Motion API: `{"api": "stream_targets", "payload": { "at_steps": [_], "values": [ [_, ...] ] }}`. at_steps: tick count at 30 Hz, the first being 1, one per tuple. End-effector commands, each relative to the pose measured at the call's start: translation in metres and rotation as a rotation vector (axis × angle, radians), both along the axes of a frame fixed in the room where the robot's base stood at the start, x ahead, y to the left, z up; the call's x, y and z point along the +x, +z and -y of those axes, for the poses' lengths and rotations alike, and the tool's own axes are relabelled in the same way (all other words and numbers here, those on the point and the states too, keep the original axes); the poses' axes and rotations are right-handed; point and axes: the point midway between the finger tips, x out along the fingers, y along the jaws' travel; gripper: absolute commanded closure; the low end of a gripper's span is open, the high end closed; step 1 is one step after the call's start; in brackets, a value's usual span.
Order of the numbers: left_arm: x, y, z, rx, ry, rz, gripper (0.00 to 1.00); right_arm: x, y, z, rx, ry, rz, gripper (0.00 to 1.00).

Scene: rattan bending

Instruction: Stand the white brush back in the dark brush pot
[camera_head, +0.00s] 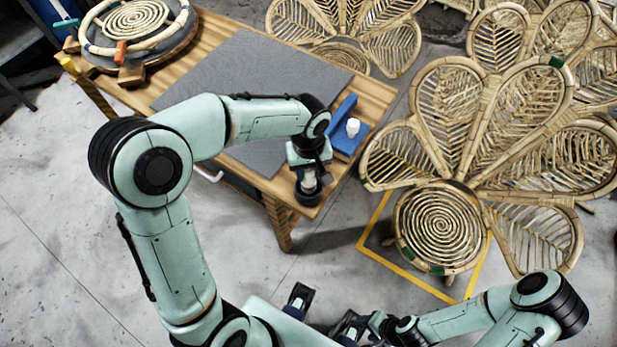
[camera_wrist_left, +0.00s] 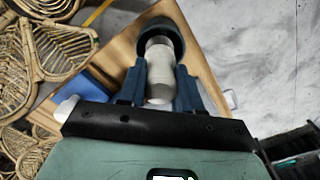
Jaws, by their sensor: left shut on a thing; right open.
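The white brush (camera_wrist_left: 160,72) is between the fingers of my left gripper (camera_wrist_left: 158,88), which is shut on it. In the head view the brush (camera_head: 309,181) shows as a pale piece below the gripper (camera_head: 309,168). The dark brush pot (camera_head: 308,195) stands at the near right corner of the wooden table. In the wrist view the far end of the brush lines up with the opening of the pot (camera_wrist_left: 163,32). How deep the brush sits in it I cannot tell. My right gripper (camera_head: 325,312) is open and empty, low in the head view, away from the table.
A blue stand (camera_head: 343,120) with a white piece (camera_head: 352,128) is close behind the pot on the table (camera_head: 372,90). A grey mat (camera_head: 250,80) covers the middle. A rattan coil frame (camera_head: 137,18) is at the far left. Rattan chairs (camera_head: 440,225) stand to the right.

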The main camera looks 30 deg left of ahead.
Motion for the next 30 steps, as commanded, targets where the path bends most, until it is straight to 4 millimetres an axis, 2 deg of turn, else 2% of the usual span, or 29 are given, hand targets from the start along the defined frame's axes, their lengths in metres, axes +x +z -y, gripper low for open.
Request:
{"api": "stream_targets", "payload": {
  "at_steps": [3,7,20,21,23,24,30],
  "values": [
    [-0.001,-0.021,0.000,0.000,0.000,-0.006,1.00,-0.001,-0.003,0.000,0.000,-0.001,-0.001,0.47],
    [-0.001,-0.037,0.000,0.000,0.000,-0.004,1.00,-0.002,-0.004,0.000,0.000,0.000,-0.002,0.47],
    [-0.001,-0.044,0.000,-0.001,0.000,-0.002,1.00,-0.003,-0.008,0.000,0.000,0.000,-0.003,0.47],
    [-0.001,-0.044,0.000,-0.001,0.000,-0.002,0.63,-0.003,-0.009,0.000,0.000,0.000,-0.003,0.47],
    [-0.001,-0.043,0.000,-0.001,0.000,-0.002,0.43,-0.003,-0.008,0.000,0.000,0.000,-0.003,0.47],
    [-0.001,-0.043,0.000,-0.001,0.000,-0.002,0.41,-0.003,-0.008,0.000,0.000,0.000,-0.003,0.47],
    [-0.001,-0.043,0.000,-0.001,0.000,-0.002,0.41,-0.003,-0.008,0.000,0.000,0.000,-0.003,0.47]
  ]
}}
